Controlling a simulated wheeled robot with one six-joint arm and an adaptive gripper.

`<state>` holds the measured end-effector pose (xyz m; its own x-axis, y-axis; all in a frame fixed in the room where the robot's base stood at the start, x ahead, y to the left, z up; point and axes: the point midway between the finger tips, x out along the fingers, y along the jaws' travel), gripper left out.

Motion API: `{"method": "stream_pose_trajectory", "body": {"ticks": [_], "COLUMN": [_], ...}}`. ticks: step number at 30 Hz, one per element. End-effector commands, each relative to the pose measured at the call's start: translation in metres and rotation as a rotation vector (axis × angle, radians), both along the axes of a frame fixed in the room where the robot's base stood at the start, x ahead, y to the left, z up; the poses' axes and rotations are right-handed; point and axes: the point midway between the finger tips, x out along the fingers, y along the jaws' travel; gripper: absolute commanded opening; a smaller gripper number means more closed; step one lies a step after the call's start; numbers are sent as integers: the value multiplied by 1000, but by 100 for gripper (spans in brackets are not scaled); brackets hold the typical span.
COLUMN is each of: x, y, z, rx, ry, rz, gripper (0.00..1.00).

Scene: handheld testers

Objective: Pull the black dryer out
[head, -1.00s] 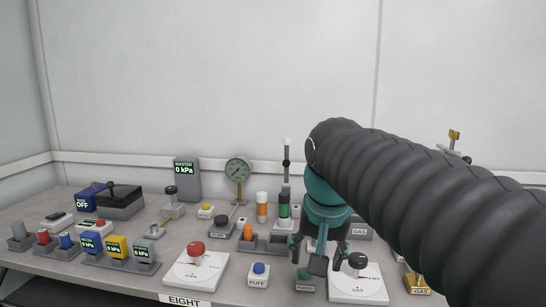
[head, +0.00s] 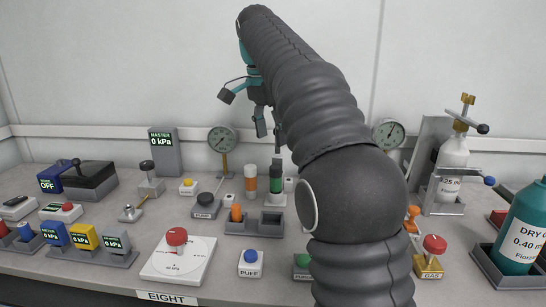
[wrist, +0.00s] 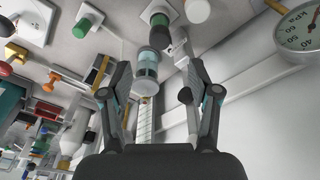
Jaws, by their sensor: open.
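I cannot pick out the black dryer for sure. A dark-topped green cylinder (head: 276,184) stands at the back of the bench, beside an orange-and-white cylinder (head: 249,182). In the wrist view a column has a green-and-dark part (wrist: 164,33) and a clear, teal-tinted part (wrist: 147,64) with a pale round end. My gripper (head: 244,112) is raised above the back of the bench in the head view. In the wrist view my gripper (wrist: 157,88) is open, and the column's pale end appears between its fingers, with no visible contact. My arm may hide the column's top in the head view.
A gauge (head: 222,139) stands left of the cylinders and a second gauge (head: 387,135) to the right. A grey holder (head: 272,223) and a red-knobbed white plate (head: 178,259) lie in front. A clamped bottle (head: 453,166) and teal bottle (head: 522,237) stand right.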

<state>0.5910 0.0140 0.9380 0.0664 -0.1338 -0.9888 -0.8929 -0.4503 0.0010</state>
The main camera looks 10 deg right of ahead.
Motion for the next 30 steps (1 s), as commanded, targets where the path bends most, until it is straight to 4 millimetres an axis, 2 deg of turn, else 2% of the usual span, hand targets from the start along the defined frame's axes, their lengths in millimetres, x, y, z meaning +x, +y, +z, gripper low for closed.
{"method": "stream_pose_trajectory", "body": {"ticks": [18,24,30], "x": [5,7,8], "y": [-13,-15,-16], "z": [-100,-120,-127], "rx": [1,0,0], "ry": [1,0,0], "rz": [3,4,4], "gripper": [61,61,61]}}
